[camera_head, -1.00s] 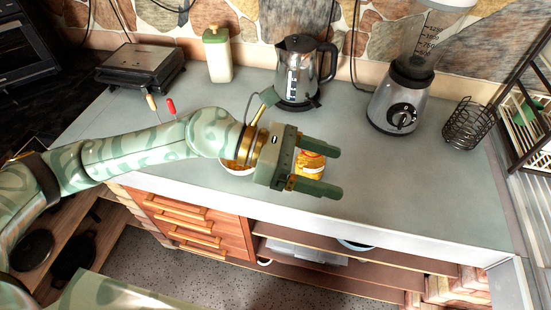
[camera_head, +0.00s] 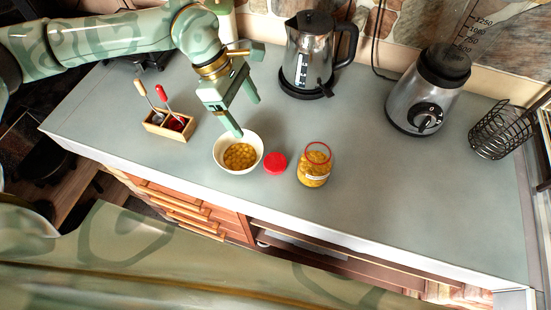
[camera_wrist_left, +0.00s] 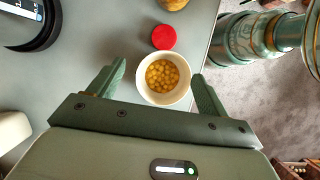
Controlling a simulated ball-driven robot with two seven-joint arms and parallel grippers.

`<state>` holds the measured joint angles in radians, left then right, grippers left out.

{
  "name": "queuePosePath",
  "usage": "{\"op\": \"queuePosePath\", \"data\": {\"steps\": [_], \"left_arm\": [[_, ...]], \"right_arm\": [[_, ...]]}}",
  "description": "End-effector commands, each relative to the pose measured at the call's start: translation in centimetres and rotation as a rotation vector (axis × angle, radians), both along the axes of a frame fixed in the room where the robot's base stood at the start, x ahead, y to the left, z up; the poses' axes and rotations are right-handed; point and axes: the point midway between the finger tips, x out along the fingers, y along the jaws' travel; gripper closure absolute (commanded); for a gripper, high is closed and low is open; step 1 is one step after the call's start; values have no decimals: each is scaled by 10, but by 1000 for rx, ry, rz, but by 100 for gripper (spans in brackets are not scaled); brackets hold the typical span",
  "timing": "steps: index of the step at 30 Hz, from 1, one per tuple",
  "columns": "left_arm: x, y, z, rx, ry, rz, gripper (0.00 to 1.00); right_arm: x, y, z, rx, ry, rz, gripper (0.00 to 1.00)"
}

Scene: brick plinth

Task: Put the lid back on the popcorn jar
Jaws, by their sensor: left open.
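The popcorn jar (camera_head: 314,166) is a clear glass jar of yellow kernels, standing upright and uncovered on the counter. The red lid (camera_head: 275,163) lies flat on the counter just left of the jar, close to the white bowl. In the left wrist view the lid (camera_wrist_left: 164,37) is beyond the bowl, and part of the jar (camera_wrist_left: 172,4) shows at the top edge. My left gripper (camera_head: 246,117) is open and empty above the bowl, behind and left of the lid. In the wrist view its fingers (camera_wrist_left: 158,82) are either side of the bowl. My right gripper is not in view.
A white bowl (camera_head: 219,157) of yellow kernels stands left of the lid. A wooden utensil box (camera_head: 163,131) is farther left. A kettle (camera_head: 305,62), blender base (camera_head: 425,95) and wire basket (camera_head: 497,133) stand behind and right. Counter right of the jar is clear.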

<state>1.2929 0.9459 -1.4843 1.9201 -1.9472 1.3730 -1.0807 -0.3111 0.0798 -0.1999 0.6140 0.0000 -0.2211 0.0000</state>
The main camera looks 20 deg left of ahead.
Motion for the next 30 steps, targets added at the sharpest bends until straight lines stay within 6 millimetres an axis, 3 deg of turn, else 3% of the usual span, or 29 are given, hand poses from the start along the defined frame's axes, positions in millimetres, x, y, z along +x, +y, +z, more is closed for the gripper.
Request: {"op": "queuePosePath", "data": {"steps": [6, 15, 30], "left_arm": [[-2, -17, -39, -1, 7, -3, 22], [-3, -38, -91, -1, 4, -2, 22], [-3, -42, -100, -2, 2, -1, 22]], "right_arm": [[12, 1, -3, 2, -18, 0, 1], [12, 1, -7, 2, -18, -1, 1], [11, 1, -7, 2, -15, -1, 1]]}}
